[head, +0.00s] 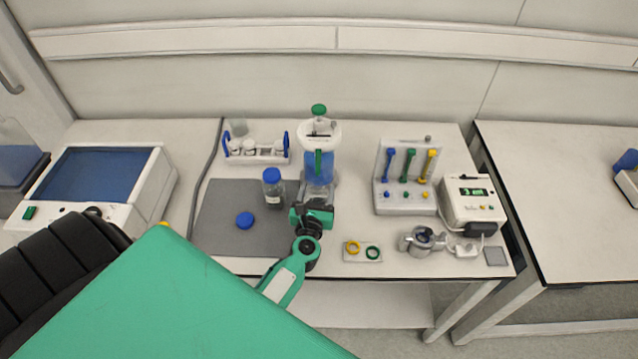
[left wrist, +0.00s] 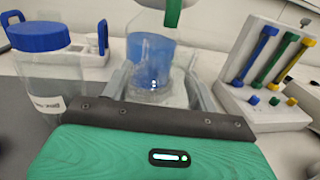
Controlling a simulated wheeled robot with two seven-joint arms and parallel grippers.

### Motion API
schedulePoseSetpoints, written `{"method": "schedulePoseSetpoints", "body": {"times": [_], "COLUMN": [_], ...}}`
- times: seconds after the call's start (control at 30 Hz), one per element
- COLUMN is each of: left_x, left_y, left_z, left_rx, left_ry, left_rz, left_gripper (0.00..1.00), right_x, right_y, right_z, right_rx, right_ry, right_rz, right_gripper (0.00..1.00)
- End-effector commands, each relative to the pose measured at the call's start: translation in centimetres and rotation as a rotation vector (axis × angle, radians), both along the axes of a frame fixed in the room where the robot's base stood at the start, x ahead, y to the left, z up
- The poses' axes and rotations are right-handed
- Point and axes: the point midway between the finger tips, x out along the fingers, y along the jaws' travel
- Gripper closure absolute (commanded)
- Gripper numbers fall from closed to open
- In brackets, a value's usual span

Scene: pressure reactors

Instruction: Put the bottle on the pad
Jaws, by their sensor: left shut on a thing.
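A clear bottle holding blue liquid (head: 319,171) stands upright under a white collar with a green knob, at the back middle of the table. My left gripper (head: 315,199) is in front of it, low down. The left wrist view shows the grey fingers either side of the bottle's lower part (left wrist: 152,65), shut on it. A smaller clear bottle with a blue cap (head: 272,187) stands on the flat grey pad (head: 215,198); it also shows in the left wrist view (left wrist: 45,75), apart from the fingers. My right gripper is not in view.
A loose blue cap (head: 245,220) lies on the pad. A white rack with small jars (head: 258,155) stands behind it. To the right are a coloured-valve stand (head: 406,180), a ring tray (head: 362,254), a metal vessel (head: 421,241), a display box (head: 472,205) and a small grey square (head: 495,257).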

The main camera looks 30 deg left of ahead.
Motion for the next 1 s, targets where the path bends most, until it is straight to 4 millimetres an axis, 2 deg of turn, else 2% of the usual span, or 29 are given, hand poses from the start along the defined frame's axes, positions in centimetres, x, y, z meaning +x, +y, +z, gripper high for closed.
{"method": "schedulePoseSetpoints", "body": {"times": [0.17,0.33,0.37,0.43,0.87,0.9,1.0], "left_x": [1.3,3.9,3.7,3.6,3.6,3.6,3.6], "left_y": [0.6,1.8,1.7,1.6,1.6,1.6,1.6], "left_z": [0.2,0.2,-0.9,-1.6,-1.9,-1.8,-1.8], "left_rx": [0.001,0.001,0.001,0.001,0.0,0.0,0.0], "left_ry": [-0.002,-0.003,0.0,0.0,-0.001,0.0,0.0], "left_rz": [0.001,0.002,0.001,0.0,0.001,0.001,0.001], "left_gripper": [0.68,0.68,0.68,0.68,0.68,0.35,0.19], "right_x": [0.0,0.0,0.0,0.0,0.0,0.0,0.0], "right_y": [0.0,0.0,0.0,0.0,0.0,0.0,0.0], "right_z": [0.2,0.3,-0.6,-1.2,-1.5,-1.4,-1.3], "right_rx": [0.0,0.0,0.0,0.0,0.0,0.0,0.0], "right_ry": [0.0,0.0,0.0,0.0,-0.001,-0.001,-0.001], "right_rz": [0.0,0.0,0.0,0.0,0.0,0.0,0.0], "right_gripper": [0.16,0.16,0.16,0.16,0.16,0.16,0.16]}}
